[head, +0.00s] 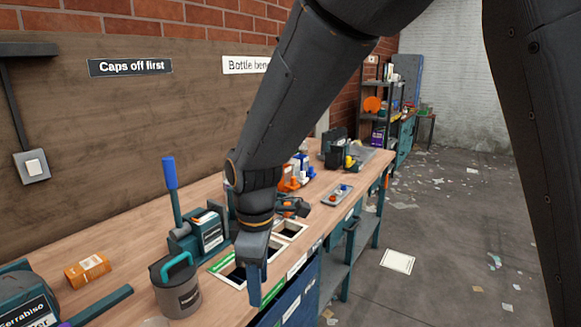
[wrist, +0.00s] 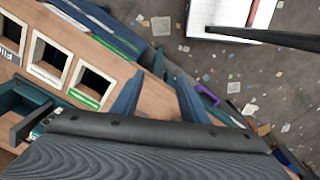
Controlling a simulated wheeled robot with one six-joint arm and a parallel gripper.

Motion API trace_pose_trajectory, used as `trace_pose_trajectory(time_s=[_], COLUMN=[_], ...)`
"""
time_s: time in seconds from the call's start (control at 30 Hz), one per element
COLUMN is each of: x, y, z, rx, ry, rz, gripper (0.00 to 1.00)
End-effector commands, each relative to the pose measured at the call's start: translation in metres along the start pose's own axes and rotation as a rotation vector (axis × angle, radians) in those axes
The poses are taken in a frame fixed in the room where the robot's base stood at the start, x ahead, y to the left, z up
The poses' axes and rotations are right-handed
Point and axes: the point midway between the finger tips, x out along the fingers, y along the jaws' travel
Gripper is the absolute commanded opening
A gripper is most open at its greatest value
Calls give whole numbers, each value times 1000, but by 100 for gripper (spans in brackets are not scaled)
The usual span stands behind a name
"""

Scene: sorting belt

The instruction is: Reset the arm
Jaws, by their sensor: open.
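My gripper (head: 257,284) points down at the front edge of the wooden bench (head: 130,240), beside the square openings in its top. In the wrist view its two blue fingers (wrist: 157,102) stand apart with nothing between them. The bench edge and the floor show beyond them. My dark arm reaches across the middle of the head view and hides part of the bench and wall.
White-rimmed openings (wrist: 48,72) lie close beside my gripper. A grey canister (head: 180,298), a teal device with a blue lever (head: 170,174) and an orange box (head: 88,270) stand on the bench. A small tray (head: 324,201) lies farther back. The floor at right is littered.

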Motion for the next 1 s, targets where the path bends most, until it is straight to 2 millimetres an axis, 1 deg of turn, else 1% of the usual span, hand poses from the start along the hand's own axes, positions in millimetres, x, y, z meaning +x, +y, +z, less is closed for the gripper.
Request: trace_pose_trajectory(time_s=[0.03, 0.07, 0.1, 0.13, 0.17, 0.2, 0.27, 0.3, 0.4, 0.43, 0.5, 0.6, 0.7, 0.9, 0.97, 1.0], x=[2, 4, 6, 7, 9, 11, 14, 16, 21, 22, 25, 27, 28, 29, 29, 29], y=[6, 8, 8, 8, 7, 4, -2, -7, -22, -27, -37, -47, -51, -52, -52, -52], z=[34, 51, 75, 92, 109, 132, 163, 183, 224, 233, 251, 267, 272, 273, 272, 272], rx=[139, 225, 337, 423, 507, 620, 788, 896, 1135, 1196, 1315, 1429, 1479, 1488, 1487, 1486], ry=[-1, -1, -1, -1, -1, 0, 0, 1, 3, 5, 6, 8, 10, 10, 10, 10], rz=[3, 5, 8, 10, 12, 16, 20, 24, 31, 33, 37, 41, 43, 43, 43, 43], gripper=[40, 40, 40, 40, 40, 40, 40, 40, 40, 40, 40, 40, 40, 40, 31, 31])
